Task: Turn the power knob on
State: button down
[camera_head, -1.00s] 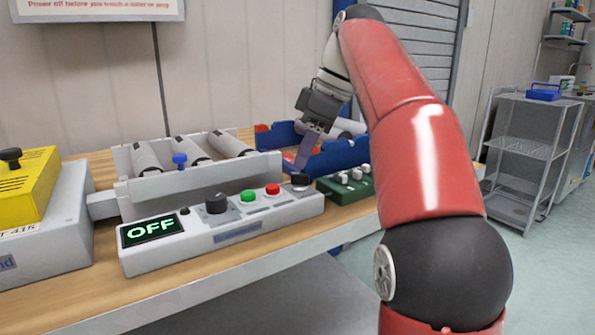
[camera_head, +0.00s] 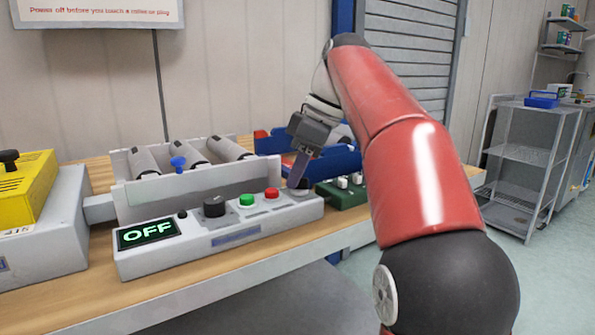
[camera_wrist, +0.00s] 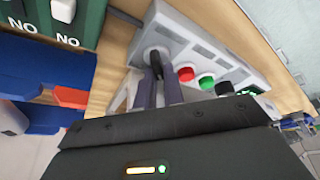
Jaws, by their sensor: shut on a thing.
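The grey control panel (camera_head: 232,240) lies on the bench, its display (camera_head: 148,232) reading OFF in green. It carries a large black knob (camera_head: 214,206), a green button (camera_head: 246,200) and a red button (camera_head: 272,194). My gripper (camera_head: 297,183) is at the panel's right end. In the wrist view my gripper (camera_wrist: 160,76) has its two fingers shut on a black knob (camera_wrist: 156,57) at that end, beside the red button (camera_wrist: 186,74). In the head view the fingers mostly hide this knob. The panel's small labels are unreadable.
A green switch box (camera_head: 345,192) stands close to the right of the panel, with a blue tote (camera_head: 340,160) behind it. A roller conveyor (camera_head: 200,185) stands behind the panel. A yellow-topped box (camera_head: 28,190) is at left. A wire cart (camera_head: 530,150) stands at right.

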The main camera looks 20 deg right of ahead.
jog(key=shift+m, duration=0.4)
jog(key=m+t+h+p, duration=0.1)
jog(key=m, duration=0.3)
jog(key=shift+r, duration=0.1)
jog(key=m+t+h+p, duration=0.1)
jog(key=m, duration=0.3)
jog(key=shift+w+h, duration=0.1)
jog(key=shift+h, duration=0.3)
jog(key=m, duration=0.2)
jog(key=m+h, duration=0.1)
jog(key=m, duration=0.2)
jog(key=shift+d+t+h+p, duration=0.1)
jog(key=shift+t+h+p, duration=0.2)
jog(key=shift+p, duration=0.1)
jog(key=shift+d+m+h, duration=0.1)
jog(key=shift+m+h, duration=0.7)
jog(key=shift+m, duration=1.2)
jog(key=c, duration=1.5)
grip_release()
